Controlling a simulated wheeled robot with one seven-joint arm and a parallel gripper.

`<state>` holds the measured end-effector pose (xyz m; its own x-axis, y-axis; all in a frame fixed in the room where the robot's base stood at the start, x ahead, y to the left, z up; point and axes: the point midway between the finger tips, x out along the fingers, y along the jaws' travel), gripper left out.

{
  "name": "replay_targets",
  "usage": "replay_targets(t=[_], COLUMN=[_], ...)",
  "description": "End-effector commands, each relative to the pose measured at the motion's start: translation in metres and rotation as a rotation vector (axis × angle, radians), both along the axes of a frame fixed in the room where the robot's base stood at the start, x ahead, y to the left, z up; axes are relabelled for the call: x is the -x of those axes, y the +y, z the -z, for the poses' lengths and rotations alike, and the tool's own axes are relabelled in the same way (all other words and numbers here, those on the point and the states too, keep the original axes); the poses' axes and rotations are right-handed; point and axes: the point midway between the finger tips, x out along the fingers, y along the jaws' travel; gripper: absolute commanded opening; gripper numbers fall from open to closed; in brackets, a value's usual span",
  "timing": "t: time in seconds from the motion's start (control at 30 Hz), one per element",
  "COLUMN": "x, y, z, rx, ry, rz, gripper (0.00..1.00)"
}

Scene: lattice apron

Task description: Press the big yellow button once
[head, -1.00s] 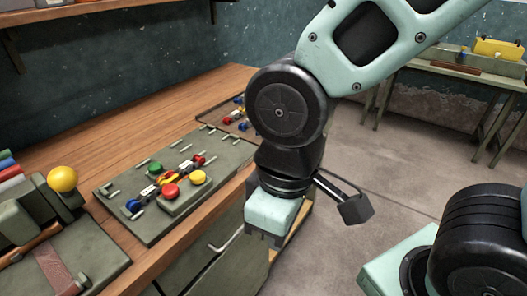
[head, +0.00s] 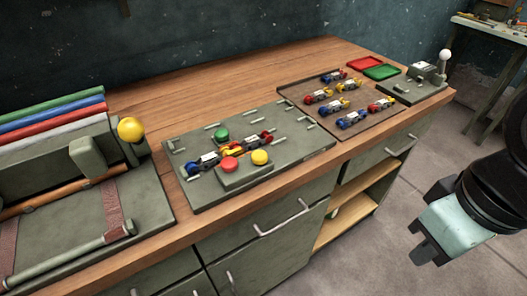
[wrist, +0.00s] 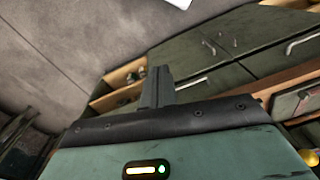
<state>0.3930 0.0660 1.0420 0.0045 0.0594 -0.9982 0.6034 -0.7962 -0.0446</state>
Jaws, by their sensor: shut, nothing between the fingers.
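The yellow button (head: 260,157) is a round dome on a small raised block, on the grey-green panel (head: 300,152) on the bench. A red button (head: 229,164) is to its left and a green button (head: 222,134) stands farther back. My gripper (head: 422,244) is at the right of the head view, beyond the bench's front edge, well apart from the button. It is shut and empty. In the wrist view the shut fingers (wrist: 157,88) point towards the floor and cabinet fronts. I cannot make out the yellow button there.
A yellow ball knob (head: 130,129) stands on a fixture at left, beside coloured rolls (head: 50,112). A tray (head: 375,123) of small coloured parts lies right of the panel. A white-knobbed lever box (head: 425,77) is at the far right. Cabinet handles (head: 284,219) stick out in front.

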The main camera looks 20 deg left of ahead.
Motion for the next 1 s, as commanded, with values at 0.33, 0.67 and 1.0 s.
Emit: replay_targets(t=[0.33,0.67,1.0], x=[-0.078,-0.144,-0.163], y=[0.114,0.233,0.267], z=[-0.048,-0.064,-0.057], rx=[-0.284,-0.661,-0.798], ry=[0.008,0.287,0.473], rz=[0.637,1.478,1.795], gripper=[0.0,0.0,0.0])
